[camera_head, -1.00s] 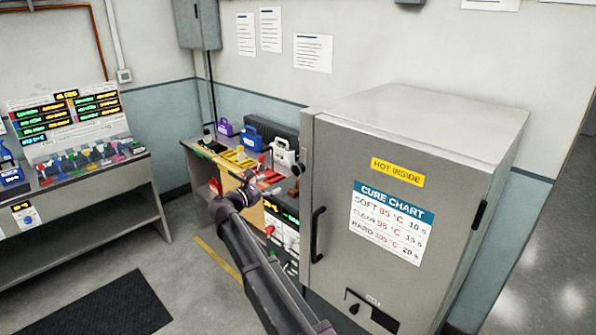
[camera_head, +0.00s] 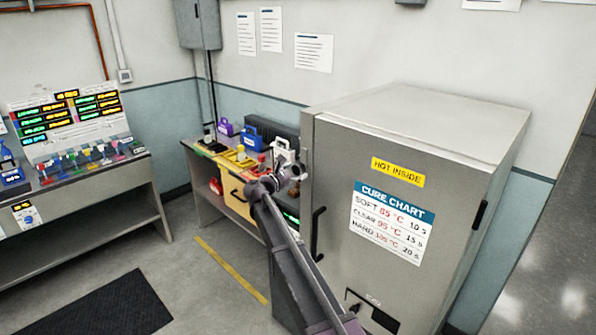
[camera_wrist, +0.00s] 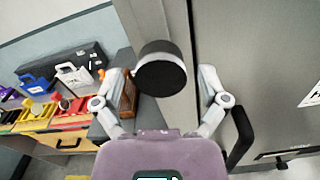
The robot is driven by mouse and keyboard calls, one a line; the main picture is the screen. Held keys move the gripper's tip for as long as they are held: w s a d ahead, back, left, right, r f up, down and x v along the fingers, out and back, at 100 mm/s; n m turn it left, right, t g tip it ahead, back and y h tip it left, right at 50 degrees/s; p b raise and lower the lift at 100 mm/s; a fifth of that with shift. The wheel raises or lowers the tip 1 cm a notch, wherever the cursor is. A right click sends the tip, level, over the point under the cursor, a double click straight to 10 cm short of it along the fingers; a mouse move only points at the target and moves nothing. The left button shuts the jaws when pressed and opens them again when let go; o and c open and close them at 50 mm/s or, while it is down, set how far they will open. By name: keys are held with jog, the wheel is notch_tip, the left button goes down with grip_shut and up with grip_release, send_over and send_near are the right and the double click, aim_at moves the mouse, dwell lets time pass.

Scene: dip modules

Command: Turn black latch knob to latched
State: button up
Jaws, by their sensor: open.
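A round black knob (camera_wrist: 160,78) with a pale grey side sits at the left edge of the grey oven (camera_head: 400,270), seen large in the wrist view. My gripper (camera_wrist: 158,75) is open, with one finger to the left of the knob and one to the right. Gaps show on both sides in the wrist view; I cannot tell how deep the fingers reach. In the head view my gripper (camera_head: 288,176) is beside the oven's upper left front edge and largely hides the knob.
The oven's black door handle (camera_wrist: 240,138) is close to my right finger. A workbench (camera_head: 210,200) with coloured bins and a white carrier (camera_wrist: 75,78) stands behind and to the left. Open floor lies left of my arm.

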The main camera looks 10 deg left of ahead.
jog(key=shift+w+d, duration=0.35)
jog(key=shift+w, duration=0.05)
jog(key=shift+c, duration=0.2)
grip_shut()
jog(key=shift+d, duration=0.15)
